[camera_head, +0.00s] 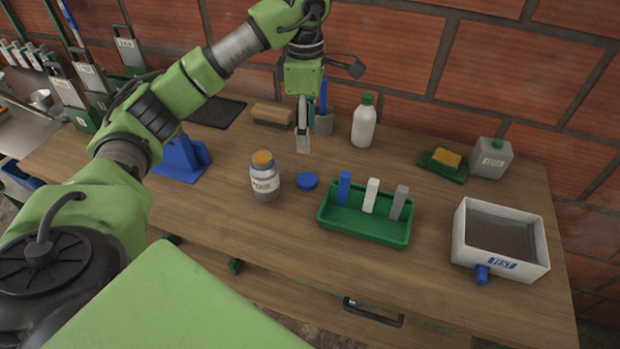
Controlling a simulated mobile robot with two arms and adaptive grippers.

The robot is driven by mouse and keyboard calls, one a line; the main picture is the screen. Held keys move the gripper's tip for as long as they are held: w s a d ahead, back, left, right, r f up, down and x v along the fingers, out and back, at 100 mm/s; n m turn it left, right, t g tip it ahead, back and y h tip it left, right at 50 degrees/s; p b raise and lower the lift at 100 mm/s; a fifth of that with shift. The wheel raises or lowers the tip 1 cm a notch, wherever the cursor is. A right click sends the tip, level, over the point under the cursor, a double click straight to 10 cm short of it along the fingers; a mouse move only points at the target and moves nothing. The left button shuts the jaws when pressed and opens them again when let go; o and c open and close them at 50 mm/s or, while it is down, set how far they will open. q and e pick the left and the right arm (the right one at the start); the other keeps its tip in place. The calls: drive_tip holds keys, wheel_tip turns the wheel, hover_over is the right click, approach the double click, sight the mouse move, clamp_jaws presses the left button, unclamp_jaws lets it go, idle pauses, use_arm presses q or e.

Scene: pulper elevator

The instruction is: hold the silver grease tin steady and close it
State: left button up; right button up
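The silver grease tin (264,183) stands upright on the wooden table, left of the middle. It has a white label and its top shows yellow-brown, which looks like grease in an open mouth. A round blue lid (307,180) lies flat on the table just right of the tin, apart from it. My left gripper (303,145) points down above the table, behind and to the right of the tin, touching neither tin nor lid. Its fingers are seen edge-on, so their opening is unclear, and nothing shows between them. My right gripper is out of view.
A green tray (365,230) with three upright blocks stands right of the lid. Behind are a brush (272,114), a grey cup (324,124) and a white bottle (364,122). A blue stand (184,158) is left, a white basin (500,272) right. Table in front of the tin is clear.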

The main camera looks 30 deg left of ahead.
use_arm(q)
drive_tip(key=shift+a, duration=0.1)
hover_over(307, 179)
drive_tip(key=f, duration=0.8)
drive_tip(key=shift+w+a+f+p, duration=0.2)
drive_tip(key=shift+f+p, duration=0.1)
drive_tip(key=f+p, duration=0.1)
drive_tip(key=f, duration=0.1)
drive_tip(key=f+p, duration=0.1)
drive_tip(key=f, duration=0.1)
drive_tip(key=shift+s+d+f, duration=0.2)
drive_tip(key=shift+f, duration=0.4)
drive_tip(key=c, duration=0.8)
